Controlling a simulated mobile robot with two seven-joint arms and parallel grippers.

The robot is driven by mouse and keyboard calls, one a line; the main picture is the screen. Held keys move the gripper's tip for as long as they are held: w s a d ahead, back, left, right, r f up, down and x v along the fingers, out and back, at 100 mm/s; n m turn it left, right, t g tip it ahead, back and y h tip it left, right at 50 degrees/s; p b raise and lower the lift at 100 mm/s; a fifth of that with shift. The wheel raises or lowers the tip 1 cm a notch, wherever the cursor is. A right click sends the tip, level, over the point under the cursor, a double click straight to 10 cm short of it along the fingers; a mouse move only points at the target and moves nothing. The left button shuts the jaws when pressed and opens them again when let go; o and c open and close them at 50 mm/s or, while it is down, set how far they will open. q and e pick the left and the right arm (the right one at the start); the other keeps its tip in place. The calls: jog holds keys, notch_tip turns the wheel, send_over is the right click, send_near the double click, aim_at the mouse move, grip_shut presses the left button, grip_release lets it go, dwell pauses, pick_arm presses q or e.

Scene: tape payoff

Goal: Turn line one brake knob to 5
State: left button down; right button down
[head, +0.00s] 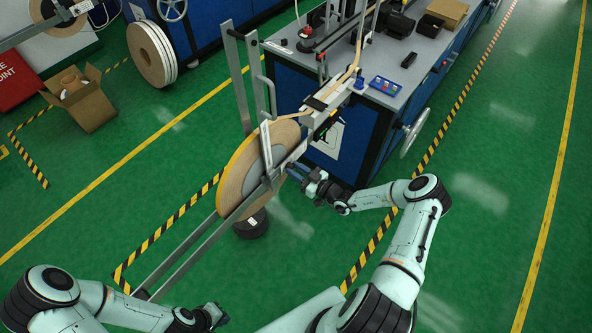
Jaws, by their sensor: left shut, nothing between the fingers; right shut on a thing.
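The payoff reel (245,178), a large tan tape roll with a grey centre, stands upright in a grey metal frame (190,262). My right gripper (292,174) is at the right side of the reel, by its hub. It is shut on the line one brake knob, which is mostly hidden by the fingers. The knob's scale and number are too small to read. My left gripper (222,318) is shut and empty, low in the picture, well apart from the reel.
A blue machine with a grey top (385,65) stands behind the reel, with a handwheel (415,130) on its side. A cardboard box (82,98) and white-sided rolls (152,53) are at the upper left. Green floor is clear at the right.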

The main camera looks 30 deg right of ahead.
dwell(0.3)
jog(key=c, duration=0.8)
grip_release()
jog(key=shift+c, duration=0.2)
pick_arm(q)
jog(key=shift+s, duration=0.1)
pick_arm(e)
jog(key=shift+s, duration=0.15)
pick_arm(q)
jog(key=shift+g, duration=0.3)
jog(key=shift+s+f+b, duration=1.2)
jog(key=shift+s+f, duration=0.4)
jog(key=shift+s, duration=0.15)
pick_arm(e)
jog(key=v, duration=1.3)
jog(key=shift+s+d+f, duration=0.1)
